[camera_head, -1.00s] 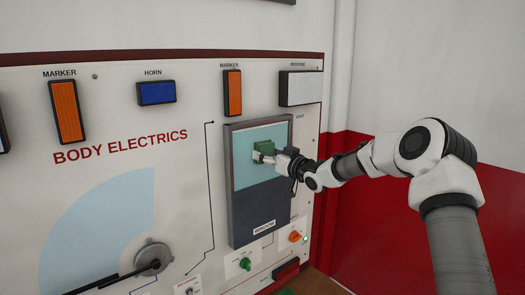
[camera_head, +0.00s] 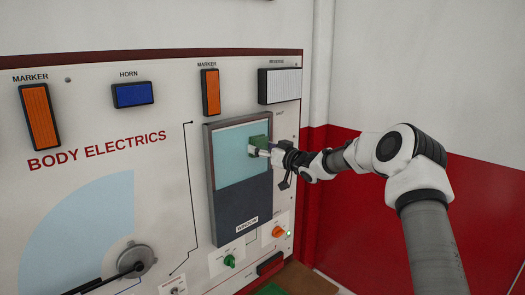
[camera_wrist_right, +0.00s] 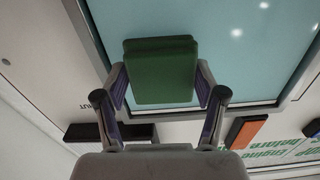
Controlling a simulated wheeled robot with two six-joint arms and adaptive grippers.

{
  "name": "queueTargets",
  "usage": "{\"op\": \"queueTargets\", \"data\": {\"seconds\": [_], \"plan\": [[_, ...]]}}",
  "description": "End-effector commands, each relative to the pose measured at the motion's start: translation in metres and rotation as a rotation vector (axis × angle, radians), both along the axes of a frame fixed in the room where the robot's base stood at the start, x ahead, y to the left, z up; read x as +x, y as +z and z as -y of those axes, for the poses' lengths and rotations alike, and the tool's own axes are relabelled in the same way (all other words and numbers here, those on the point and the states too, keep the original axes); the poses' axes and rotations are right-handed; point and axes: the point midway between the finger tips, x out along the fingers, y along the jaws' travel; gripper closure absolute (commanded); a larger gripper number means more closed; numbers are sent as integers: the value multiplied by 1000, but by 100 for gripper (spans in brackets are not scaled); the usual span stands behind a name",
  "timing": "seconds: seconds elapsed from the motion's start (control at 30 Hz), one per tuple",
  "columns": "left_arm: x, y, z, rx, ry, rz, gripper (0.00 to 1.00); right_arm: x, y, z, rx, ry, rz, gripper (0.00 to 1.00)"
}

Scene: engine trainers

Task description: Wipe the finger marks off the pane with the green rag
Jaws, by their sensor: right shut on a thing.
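The pane (camera_head: 232,168) is a light blue sheet in a grey frame on the upright panel; its lower part is dark and bears a small white label. My right gripper (camera_head: 262,152) is shut on the green rag (camera_head: 258,142), a folded block near the pane's upper right edge. In the right wrist view the rag (camera_wrist_right: 160,70) sits between the two fingers (camera_wrist_right: 160,88), in front of the pane (camera_wrist_right: 245,60). Whether it touches the glass I cannot tell. White spots on the pane (camera_wrist_right: 236,32) may be marks or reflections. My left gripper is out of view.
A green knob (camera_head: 229,261) and an orange knob (camera_head: 278,232) sit below the pane. A red and white wall stands at right.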

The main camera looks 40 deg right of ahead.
Motion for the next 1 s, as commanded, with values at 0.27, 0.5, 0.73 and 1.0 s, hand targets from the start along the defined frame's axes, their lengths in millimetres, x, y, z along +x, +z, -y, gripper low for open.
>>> {"op": "queueTargets", "data": {"seconds": [0.27, 0.5, 0.73, 1.0], "plan": [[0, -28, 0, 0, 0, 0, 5, -4, -4, -30, 0, 3, 0, 67], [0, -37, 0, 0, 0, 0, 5, -5, -4, -41, -1, 2, -1, 67], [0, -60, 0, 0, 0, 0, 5, -8, -5, -66, -1, 3, 0, 68], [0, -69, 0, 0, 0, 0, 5, -9, -3, -79, -1, 2, -2, 68]]}}
